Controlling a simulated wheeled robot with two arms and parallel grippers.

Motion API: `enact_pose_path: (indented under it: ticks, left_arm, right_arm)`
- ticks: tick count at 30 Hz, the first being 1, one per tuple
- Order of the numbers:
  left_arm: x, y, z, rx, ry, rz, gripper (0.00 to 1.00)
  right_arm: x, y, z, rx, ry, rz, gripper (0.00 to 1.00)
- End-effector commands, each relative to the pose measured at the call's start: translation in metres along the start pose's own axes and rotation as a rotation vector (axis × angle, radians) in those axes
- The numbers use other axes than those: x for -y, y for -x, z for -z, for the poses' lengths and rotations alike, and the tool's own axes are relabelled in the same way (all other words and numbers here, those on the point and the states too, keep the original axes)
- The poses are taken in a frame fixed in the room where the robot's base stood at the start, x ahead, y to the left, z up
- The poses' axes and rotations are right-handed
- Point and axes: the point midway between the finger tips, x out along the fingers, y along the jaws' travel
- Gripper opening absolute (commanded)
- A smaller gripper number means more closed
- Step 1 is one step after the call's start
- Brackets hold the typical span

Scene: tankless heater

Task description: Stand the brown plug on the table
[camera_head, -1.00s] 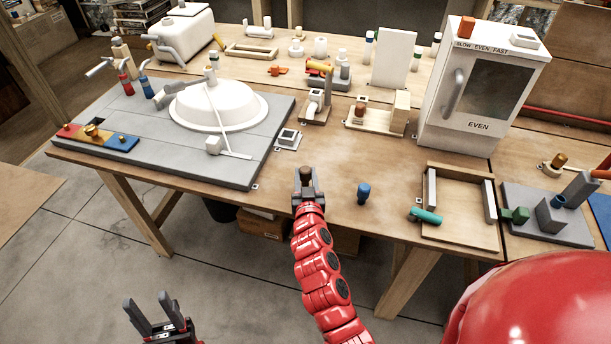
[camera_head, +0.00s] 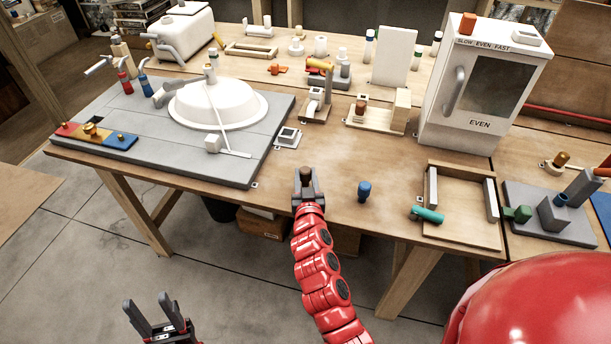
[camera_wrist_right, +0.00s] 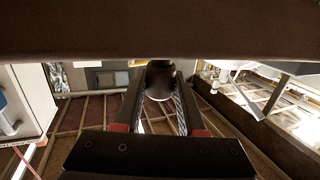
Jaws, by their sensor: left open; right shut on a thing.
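The brown plug (camera_head: 306,174) is a small dark brown piece between the fingers of my right gripper (camera_head: 307,186), at the front edge of the wooden table (camera_head: 335,190). In the right wrist view the plug (camera_wrist_right: 160,74) shows as a dark rounded piece between the two fingers. The right gripper is shut on it. The fingers hide part of the plug, and I cannot tell whether it touches the table. My left gripper (camera_head: 155,316) is open and empty, low at the left over the floor, away from the table.
A blue peg (camera_head: 364,192) stands right of my right gripper. Further right is a wooden tray (camera_head: 460,235) with a green piece (camera_head: 428,215). A grey board with a white basin (camera_head: 218,105) lies at left. Bare table lies behind and right of the right gripper.

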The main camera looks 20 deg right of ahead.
Motion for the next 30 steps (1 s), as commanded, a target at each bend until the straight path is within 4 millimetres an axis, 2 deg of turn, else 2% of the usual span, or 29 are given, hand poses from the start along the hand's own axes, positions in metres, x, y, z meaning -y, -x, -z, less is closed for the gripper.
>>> enact_pose_path:
  ticks: [8, 9, 15, 30]
  left_arm:
    - [-0.0002, 0.0049, -0.0008, 0.0, 0.0, 0.0, 0.5]
    - [-0.0002, 0.0049, -0.0009, 0.0, 0.0, 0.0, 0.5]
    - [-0.0002, 0.0042, -0.0008, 0.0, 0.0, 0.0, 0.5]
    - [-0.0002, 0.0054, -0.0009, 0.0, 0.0, 0.0, 0.5]
  right_arm:
    - [-0.0001, -0.0003, -0.0044, 0.0, 0.0, 0.0, 0.0]
    - [-0.0001, -0.0003, -0.0044, 0.0, 0.0, 0.0, 0.41]
    - [0.0, -0.0003, -0.0037, 0.0, 0.0, 0.0, 0.74]
    - [0.0005, 0.0032, -0.0044, 0.0, -0.001, 0.001, 0.74]
